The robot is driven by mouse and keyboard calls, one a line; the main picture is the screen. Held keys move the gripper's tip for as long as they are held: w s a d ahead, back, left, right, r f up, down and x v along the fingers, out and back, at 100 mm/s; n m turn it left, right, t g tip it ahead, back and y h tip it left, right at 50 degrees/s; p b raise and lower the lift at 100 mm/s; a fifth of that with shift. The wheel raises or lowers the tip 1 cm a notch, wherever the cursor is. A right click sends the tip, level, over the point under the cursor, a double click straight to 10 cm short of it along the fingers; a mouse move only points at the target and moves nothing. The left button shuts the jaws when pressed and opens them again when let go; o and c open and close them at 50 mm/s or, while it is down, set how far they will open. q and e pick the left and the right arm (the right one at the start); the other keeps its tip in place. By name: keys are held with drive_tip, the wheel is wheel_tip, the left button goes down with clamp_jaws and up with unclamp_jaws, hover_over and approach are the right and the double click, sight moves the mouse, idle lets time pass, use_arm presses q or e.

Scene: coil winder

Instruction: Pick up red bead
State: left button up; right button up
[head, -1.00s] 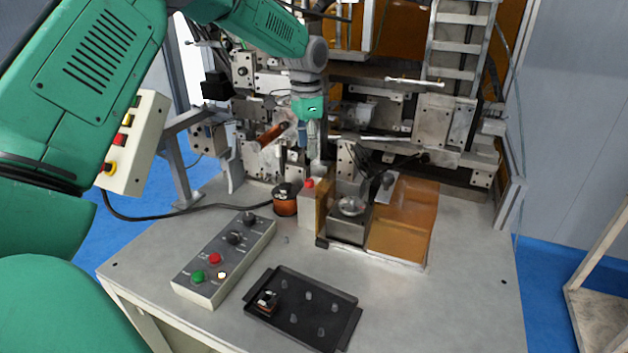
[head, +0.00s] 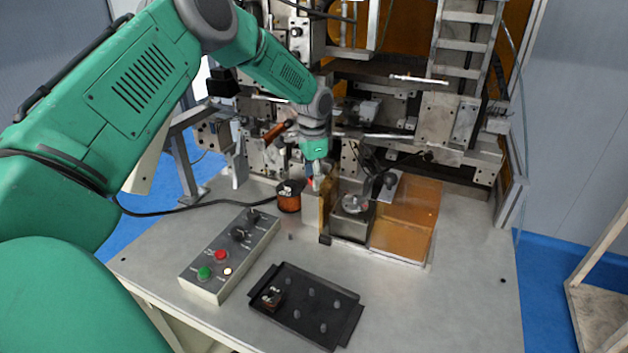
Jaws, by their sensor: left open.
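The red bead (head: 310,183) sits on top of a small pale block (head: 311,209) near the middle of the table. Only a little of its red shows, because my left gripper is in front of it. My left gripper (head: 317,180) points down right at the bead and is open. I cannot tell whether the bead is between its fingers. My right gripper is not in view.
A copper coil spool (head: 289,201) stands just left of the block. A metal box with a round top (head: 352,222) and an orange cover (head: 405,225) stand to the right. The button panel (head: 230,258) and a black tray (head: 318,325) lie in front. The winder machine rises behind.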

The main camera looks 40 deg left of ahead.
use_arm(q)
drive_tip(key=c, duration=0.8)
drive_tip(key=shift+o, duration=0.2)
wheel_tip(320, 180, up, 10)
drive_tip(key=b, duration=0.2)
